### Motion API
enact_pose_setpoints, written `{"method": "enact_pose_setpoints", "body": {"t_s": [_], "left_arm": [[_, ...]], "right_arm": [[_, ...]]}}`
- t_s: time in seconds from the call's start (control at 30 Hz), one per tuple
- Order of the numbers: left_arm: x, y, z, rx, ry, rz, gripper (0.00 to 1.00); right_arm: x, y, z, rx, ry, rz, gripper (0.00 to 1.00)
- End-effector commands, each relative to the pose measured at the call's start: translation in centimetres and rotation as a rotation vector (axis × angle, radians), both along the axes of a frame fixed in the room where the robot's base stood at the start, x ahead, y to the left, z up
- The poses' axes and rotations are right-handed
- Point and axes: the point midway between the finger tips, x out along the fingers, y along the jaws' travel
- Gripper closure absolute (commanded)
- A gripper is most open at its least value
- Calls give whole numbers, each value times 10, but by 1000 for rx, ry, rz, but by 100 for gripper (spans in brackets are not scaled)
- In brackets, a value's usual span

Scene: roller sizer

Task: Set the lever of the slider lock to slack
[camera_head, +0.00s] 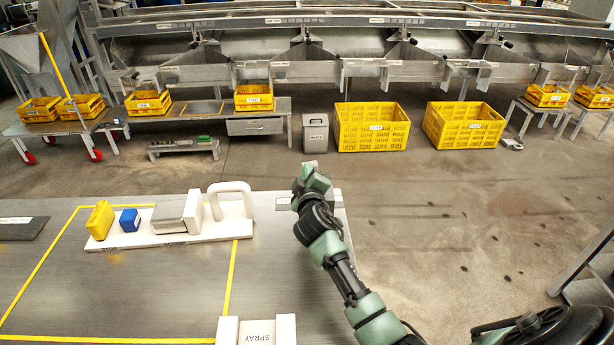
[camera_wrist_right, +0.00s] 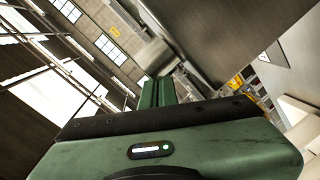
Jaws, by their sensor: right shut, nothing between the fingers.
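My right gripper (camera_head: 312,178) is shut and empty above the right end of the grey workbench (camera_head: 130,285), near its far edge. In the right wrist view its green fingers (camera_wrist_right: 165,92) are together, with a grey metal surface (camera_wrist_right: 225,40) beyond them. Several dark-knobbed levers (camera_head: 306,36) stand along the grey sizer at the back, well away from the gripper. I cannot tell which part is the slider lock, and no slack mark is readable. My left gripper is not in view.
Left of my right gripper, a white base (camera_head: 155,239) carries a yellow block (camera_head: 100,220), a blue block (camera_head: 130,220), a grey block and a white handle (camera_head: 232,188). Yellow crates (camera_head: 372,127) and a grey bin (camera_head: 316,133) stand beyond open floor.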

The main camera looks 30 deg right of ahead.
Motion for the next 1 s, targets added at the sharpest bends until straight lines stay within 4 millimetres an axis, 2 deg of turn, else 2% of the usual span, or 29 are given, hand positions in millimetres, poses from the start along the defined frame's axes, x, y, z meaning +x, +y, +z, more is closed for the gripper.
{"method": "enact_pose_setpoints", "body": {"t_s": [0.03,0.1,0.33,0.53,1.0], "left_arm": [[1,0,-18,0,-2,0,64],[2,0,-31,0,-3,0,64],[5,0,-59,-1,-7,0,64],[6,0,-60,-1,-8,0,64],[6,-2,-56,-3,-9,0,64]], "right_arm": [[2,2,-8,5,-6,-29,100],[2,0,-8,7,-7,-83,100],[0,-7,-6,7,-2,-218,100],[-1,-16,-1,4,2,-251,100],[1,-17,4,4,1,-248,100]]}}
